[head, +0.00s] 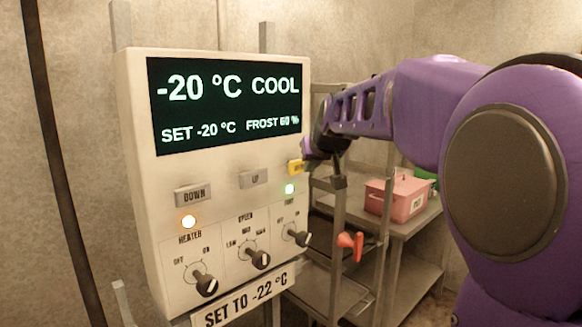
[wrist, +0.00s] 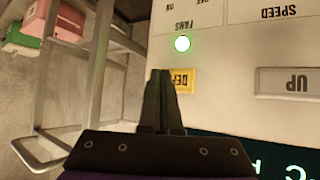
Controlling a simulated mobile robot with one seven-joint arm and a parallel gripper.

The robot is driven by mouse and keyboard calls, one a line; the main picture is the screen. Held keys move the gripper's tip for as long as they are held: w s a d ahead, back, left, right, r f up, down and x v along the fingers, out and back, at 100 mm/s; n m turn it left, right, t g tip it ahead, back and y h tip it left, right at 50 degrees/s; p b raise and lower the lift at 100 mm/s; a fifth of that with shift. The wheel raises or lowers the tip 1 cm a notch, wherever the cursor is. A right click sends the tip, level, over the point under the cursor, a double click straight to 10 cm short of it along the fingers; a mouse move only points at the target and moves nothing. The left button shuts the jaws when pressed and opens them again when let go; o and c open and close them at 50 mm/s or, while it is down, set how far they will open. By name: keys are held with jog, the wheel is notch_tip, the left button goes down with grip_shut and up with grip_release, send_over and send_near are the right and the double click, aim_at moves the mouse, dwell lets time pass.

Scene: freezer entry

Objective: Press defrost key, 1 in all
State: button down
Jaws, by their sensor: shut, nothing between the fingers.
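The control panel (head: 222,225) has a dark display (head: 225,105) reading -20 °C, COOL, SET -20 °C and FROST, probably 60 %. The yellow defrost key (head: 296,167) sits at the panel's right edge, right of the grey UP key (head: 254,179) and DOWN key (head: 193,195). In the wrist view the defrost key (wrist: 181,79) shows "DEF", its rest hidden by my fingers. My gripper (wrist: 160,74) is shut and empty, its tips in front of or at the key's edge. In the head view my gripper (head: 306,147) is just above the key. I cannot tell whether it touches.
Below the keys are an orange lamp (head: 189,221), a green lamp (head: 290,189) and several black knobs. A sign (head: 242,298) reads "SET TO -22 °C". A metal rack (head: 400,225) with a pink box (head: 398,197) stands to the right.

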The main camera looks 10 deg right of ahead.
jog(key=shift+w+a+p, duration=0.3)
jog(key=shift+w, duration=0.15)
dwell(0.6)
dwell(0.4)
jog(key=shift+s+d+b, duration=0.55)
jog(key=shift+s+b, duration=0.15)
jog(key=shift+s, duration=0.05)
jog(key=s+d+b, duration=0.1)
jog(key=s, duration=0.1)
jog(key=s+d+b, duration=0.2)
dwell(0.7)
